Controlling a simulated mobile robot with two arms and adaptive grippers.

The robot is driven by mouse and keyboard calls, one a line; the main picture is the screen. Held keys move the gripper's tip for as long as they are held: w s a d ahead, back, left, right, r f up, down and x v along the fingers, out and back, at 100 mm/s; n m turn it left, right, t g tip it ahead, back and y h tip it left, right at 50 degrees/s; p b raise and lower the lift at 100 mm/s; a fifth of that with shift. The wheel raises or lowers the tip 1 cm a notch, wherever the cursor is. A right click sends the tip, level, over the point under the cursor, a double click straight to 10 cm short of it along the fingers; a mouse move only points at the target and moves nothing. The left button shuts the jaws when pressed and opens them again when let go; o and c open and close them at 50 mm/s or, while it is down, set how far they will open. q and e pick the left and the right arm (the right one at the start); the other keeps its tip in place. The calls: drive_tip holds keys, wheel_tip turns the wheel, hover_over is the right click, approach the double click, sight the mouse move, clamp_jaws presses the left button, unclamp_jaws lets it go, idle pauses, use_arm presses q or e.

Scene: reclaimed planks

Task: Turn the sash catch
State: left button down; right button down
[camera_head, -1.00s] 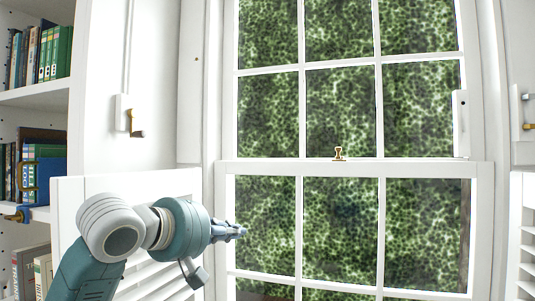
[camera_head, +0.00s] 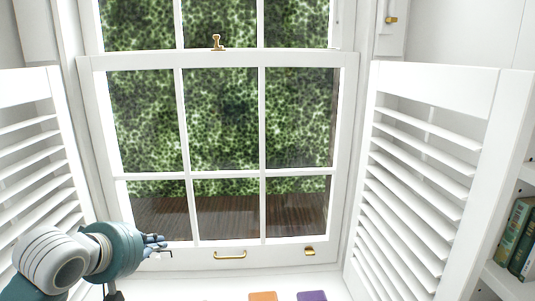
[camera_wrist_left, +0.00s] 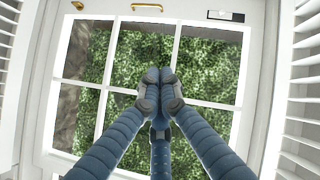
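The sash catch (camera_head: 217,43) is a small brass fitting standing on the meeting rail of the white window (camera_head: 218,61), at the upper middle of the head view. My left gripper (camera_head: 160,241) is at the lower left of the head view, in front of the window's bottom rail, well below and left of the catch. In the left wrist view, the blue fingers of this gripper (camera_wrist_left: 160,77) have their tips together, with nothing between them. The catch is not seen in the wrist view. My right gripper is not in view.
A brass pull handle (camera_head: 230,255) and a small brass fitting (camera_head: 309,251) sit on the bottom rail. White louvred shutters (camera_head: 418,185) stand open on both sides. An orange item (camera_head: 263,296) and a purple item (camera_head: 311,296) lie below. Books (camera_head: 518,235) are at right.

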use_arm(q)
drive_tip(key=s+d+f+m+g, duration=0.2)
drive_tip(key=s+f, duration=0.5)
drive_tip(key=f, duration=0.4)
drive_tip(key=s+d+f+m+g, duration=0.25)
drive_tip(key=s+f, duration=0.45)
drive_tip(key=f, duration=0.4)
drive_tip(key=s+f+m+g+y, duration=0.15)
drive_tip(key=s+f, duration=0.35)
drive_tip(key=s, duration=0.5)
drive_tip(key=s+f+m+g, duration=0.25)
drive_tip(key=s+f, duration=0.25)
drive_tip(key=s, duration=0.4)
wheel_tip(320, 180, down, 25)
drive_tip(key=s, duration=0.1)
drive_tip(key=s+a+f+g, duration=0.1)
drive_tip(key=s+a+f, duration=0.1)
drive_tip(key=s+f, duration=1.5)
drive_tip(key=shift+s+a+f, duration=0.2)
drive_tip(key=shift+s+f, duration=0.2)
drive_tip(key=shift+s, duration=0.15)
drive_tip(key=shift+m+g, duration=0.25)
